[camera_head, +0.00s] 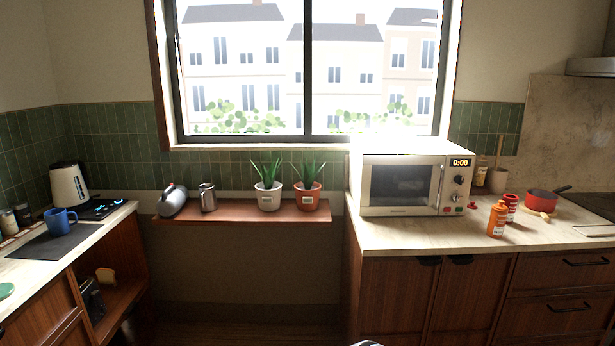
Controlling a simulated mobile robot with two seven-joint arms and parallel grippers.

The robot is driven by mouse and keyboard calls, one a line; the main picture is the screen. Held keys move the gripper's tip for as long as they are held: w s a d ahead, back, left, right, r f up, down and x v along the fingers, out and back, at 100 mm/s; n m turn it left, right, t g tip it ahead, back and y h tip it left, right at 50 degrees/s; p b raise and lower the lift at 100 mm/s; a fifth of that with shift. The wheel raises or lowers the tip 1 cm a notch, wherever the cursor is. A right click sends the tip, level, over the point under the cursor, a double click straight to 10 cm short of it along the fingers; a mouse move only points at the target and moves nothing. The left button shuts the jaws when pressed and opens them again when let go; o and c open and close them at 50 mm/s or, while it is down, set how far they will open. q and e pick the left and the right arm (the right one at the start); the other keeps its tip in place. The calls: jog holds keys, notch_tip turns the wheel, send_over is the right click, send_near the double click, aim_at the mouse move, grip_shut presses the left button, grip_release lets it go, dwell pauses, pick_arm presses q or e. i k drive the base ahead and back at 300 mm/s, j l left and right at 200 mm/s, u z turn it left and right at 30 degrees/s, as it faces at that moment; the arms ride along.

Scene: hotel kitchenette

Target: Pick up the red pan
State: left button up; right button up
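The red pan (541,200) stands upright on the right counter, near its back, with its dark handle pointing right and slightly back. It is in the right part of the head view. A small tan item (541,214) lies just in front of it, touching or very close. Neither of my grippers shows in this view. Only a small pale shape shows at the bottom edge, and I cannot tell what it is.
Left of the pan are a red jar (511,207), an orange bottle (497,219) and a microwave (405,184). A utensil pot (496,180) stands behind. A dark cooktop (592,204) lies right of the pan. The counter's front strip (430,238) is clear.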

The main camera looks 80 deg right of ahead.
aim_at(537, 200)
jog(key=z, duration=3.95)
jog(key=u, duration=0.45)
jog(key=i+l+u, duration=0.2)
jog(key=l+u, duration=0.15)
jog(key=i+l+u, duration=0.15)
jog(key=l+u, duration=0.25)
jog(key=i+l+u, duration=0.15)
jog(key=l, duration=0.4)
jog(key=i+l+u, duration=0.2)
jog(key=l, duration=0.4)
jog(key=l+u, duration=0.15)
jog(key=l, duration=0.45)
jog(key=k, duration=0.05)
